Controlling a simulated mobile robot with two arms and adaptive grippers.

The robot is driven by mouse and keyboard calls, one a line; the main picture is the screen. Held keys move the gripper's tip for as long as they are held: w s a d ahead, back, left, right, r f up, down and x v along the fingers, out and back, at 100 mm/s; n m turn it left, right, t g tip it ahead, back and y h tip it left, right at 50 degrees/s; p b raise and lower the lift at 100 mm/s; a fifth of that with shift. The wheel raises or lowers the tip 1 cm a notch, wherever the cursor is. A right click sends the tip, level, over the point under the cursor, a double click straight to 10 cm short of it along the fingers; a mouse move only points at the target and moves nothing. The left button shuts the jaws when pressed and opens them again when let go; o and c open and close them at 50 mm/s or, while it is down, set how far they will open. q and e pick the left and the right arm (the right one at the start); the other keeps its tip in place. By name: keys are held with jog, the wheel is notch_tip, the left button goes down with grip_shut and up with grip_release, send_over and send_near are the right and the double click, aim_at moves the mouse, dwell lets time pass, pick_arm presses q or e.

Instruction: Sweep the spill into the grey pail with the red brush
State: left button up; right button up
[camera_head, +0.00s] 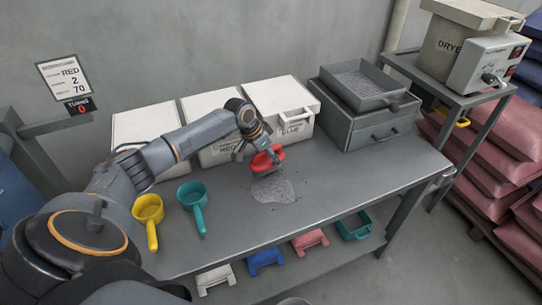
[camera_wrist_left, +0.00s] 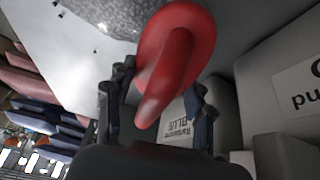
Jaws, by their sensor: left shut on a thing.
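My left gripper (camera_head: 256,148) is shut on the red brush (camera_head: 267,161) and holds it just behind the spill, above or at the tabletop; I cannot tell if it touches. In the left wrist view the red handle (camera_wrist_left: 172,70) runs between the fingers of the gripper (camera_wrist_left: 155,98); the brush's underside is hidden. The spill (camera_head: 273,189) is a flat patch of grey granules on the grey table; it also shows at the top of the left wrist view (camera_wrist_left: 115,14). A grey round rim (camera_head: 293,301), perhaps the pail, barely shows at the bottom edge. My right gripper is out of view.
Yellow (camera_head: 148,210) and teal (camera_head: 191,196) scoops lie left of the spill. White labelled bins (camera_head: 280,98) line the back. The table's right front (camera_head: 350,190) is clear. Coloured bins sit on the lower shelf.

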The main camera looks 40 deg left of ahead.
pick_arm(q)
jog(key=shift+f+b, duration=0.65)
jog(key=shift+f, duration=0.2)
jog(key=shift+s+d+r+p, duration=0.2)
jog(key=shift+d+r+p, duration=0.15)
jog(key=shift+p, duration=0.2)
jog(key=shift+s+d+p, duration=0.5)
jog(key=shift+s+d, duration=0.1)
jog(key=shift+d, duration=0.2)
jog(key=shift+s+d+p, duration=0.5)
jog(key=shift+s+d, duration=0.25)
jog(key=shift+d, duration=0.35)
jog(key=shift+s+d+p, duration=0.3)
jog(key=shift+s+d, duration=0.5)
jog(key=shift+d, duration=0.3)
jog(key=shift+s+d+p, duration=0.25)
jog(key=shift+s+d, duration=0.55)
jog(key=shift+d, duration=0.3)
jog(key=shift+s+d+f, duration=0.1)
jog(key=shift+s+d, duration=0.65)
jog(key=shift+d, duration=0.35)
jog(key=shift+s+d, duration=0.75)
jog(key=shift+d, duration=0.3)
jog(key=shift+s+d+b, duration=0.7)
jog(key=shift+s+d, duration=1.65)
jog(key=shift+d, duration=0.95)
notch_tip(320, 180, up, 5)
jog(key=p, duration=0.6)
jog(key=shift+f, duration=0.1)
